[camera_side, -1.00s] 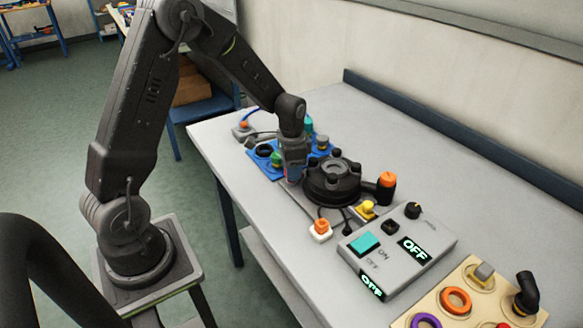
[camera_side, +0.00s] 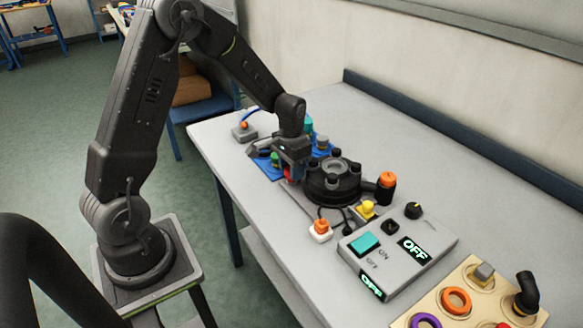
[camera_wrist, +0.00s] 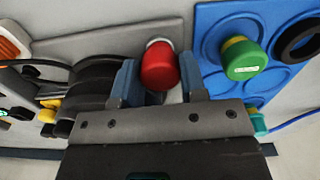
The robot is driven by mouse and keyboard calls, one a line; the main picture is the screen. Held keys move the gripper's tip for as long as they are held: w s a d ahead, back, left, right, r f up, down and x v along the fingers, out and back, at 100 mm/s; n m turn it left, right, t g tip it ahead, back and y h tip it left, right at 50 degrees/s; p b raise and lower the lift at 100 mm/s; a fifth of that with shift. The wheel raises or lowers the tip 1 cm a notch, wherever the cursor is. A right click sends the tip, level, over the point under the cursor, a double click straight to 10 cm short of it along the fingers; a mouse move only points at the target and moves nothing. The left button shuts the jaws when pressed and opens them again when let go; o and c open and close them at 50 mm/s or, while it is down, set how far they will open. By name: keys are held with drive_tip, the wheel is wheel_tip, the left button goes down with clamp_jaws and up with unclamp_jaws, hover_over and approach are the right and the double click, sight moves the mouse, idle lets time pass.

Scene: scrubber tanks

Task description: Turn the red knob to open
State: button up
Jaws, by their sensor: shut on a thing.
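The red knob (camera_wrist: 160,67) sits between the two blue-grey fingers of my gripper (camera_wrist: 160,80) in the wrist view. It stands on a grey plate with a pale collar at its base. In the side view my gripper (camera_side: 290,168) is low at the left of the black round valve body (camera_side: 333,183), and only a bit of red (camera_side: 288,173) shows by the fingers. My gripper is shut on the red knob. The exact angle of the knob cannot be told.
A blue board (camera_wrist: 208,30) with a green knob (camera_wrist: 243,58) and a black ring (camera_wrist: 300,38) lies close on the right in the wrist view. A control box (camera_side: 398,250) reading OFF and a beige peg board (camera_side: 470,290) stand nearer the camera.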

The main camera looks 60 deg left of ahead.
drive_tip(key=o, duration=0.9)
drive_tip(key=shift+o, duration=0.2)
drive_tip(key=m, duration=0.6)
wheel_tip(320, 180, up, 14)
drive_tip(key=s+d+r+n+t, duration=0.2)
drive_tip(key=s+d, duration=0.4)
drive_tip(key=s, duration=0.3)
drive_tip(key=s+d+r+n+t, duration=0.3)
drive_tip(key=s+d+r, duration=0.2)
drive_tip(key=s, duration=0.4)
drive_tip(key=shift+d+r, duration=0.2)
drive_tip(key=shift+d, duration=0.35)
